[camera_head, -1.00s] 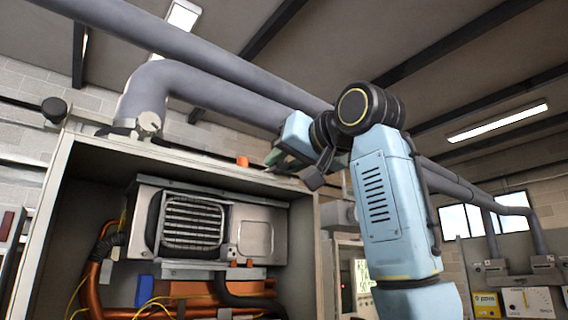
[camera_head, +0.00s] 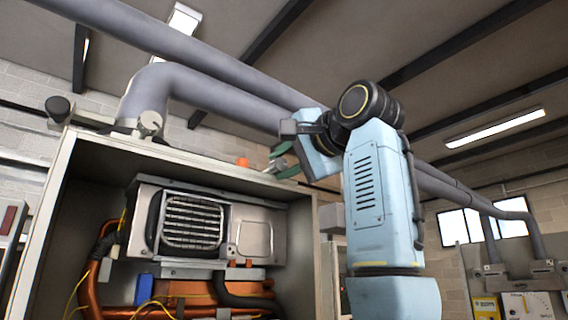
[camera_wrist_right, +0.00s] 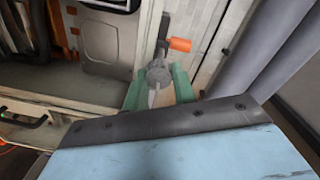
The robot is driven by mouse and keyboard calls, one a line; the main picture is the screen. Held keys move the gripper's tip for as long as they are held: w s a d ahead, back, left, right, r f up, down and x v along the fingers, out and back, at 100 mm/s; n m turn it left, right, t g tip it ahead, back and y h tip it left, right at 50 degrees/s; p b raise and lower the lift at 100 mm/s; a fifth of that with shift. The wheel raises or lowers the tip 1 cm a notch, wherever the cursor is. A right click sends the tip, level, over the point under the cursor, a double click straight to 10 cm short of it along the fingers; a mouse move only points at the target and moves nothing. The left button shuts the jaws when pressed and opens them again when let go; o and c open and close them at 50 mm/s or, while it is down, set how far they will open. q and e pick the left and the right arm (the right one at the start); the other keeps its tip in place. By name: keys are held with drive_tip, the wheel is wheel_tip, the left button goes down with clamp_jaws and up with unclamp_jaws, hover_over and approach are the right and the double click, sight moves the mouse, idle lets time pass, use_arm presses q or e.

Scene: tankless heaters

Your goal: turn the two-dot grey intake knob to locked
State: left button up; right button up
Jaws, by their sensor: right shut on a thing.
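A grey knob (camera_wrist_right: 157,76) with a pointed lever sits between the two green fingers of my right gripper (camera_wrist_right: 158,90) in the right wrist view. The fingers close on it from both sides. No dots can be made out on it. In the head view my right gripper (camera_head: 284,161) is at the top right edge of the heater cabinet (camera_head: 180,155), and the knob there is mostly hidden by the fingers. My left gripper is not in view.
An orange piece (camera_head: 242,162) stands close beside the gripper; it also shows in the right wrist view (camera_wrist_right: 180,44). Another grey fitting (camera_head: 150,122) is at the cabinet's top left. Thick grey pipes (camera_head: 215,88) run above and behind my right arm.

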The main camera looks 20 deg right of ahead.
drive_tip(key=shift+d+r+m, duration=0.1)
drive_tip(key=shift+m, duration=0.5)
drive_tip(key=o, duration=1)
drive_tip(key=shift+s, duration=0.1)
drive_tip(key=b+v, duration=0.4)
drive_tip(key=v, duration=0.9)
drive_tip(key=shift+d+b, duration=0.15)
drive_tip(key=shift+b, duration=0.25)
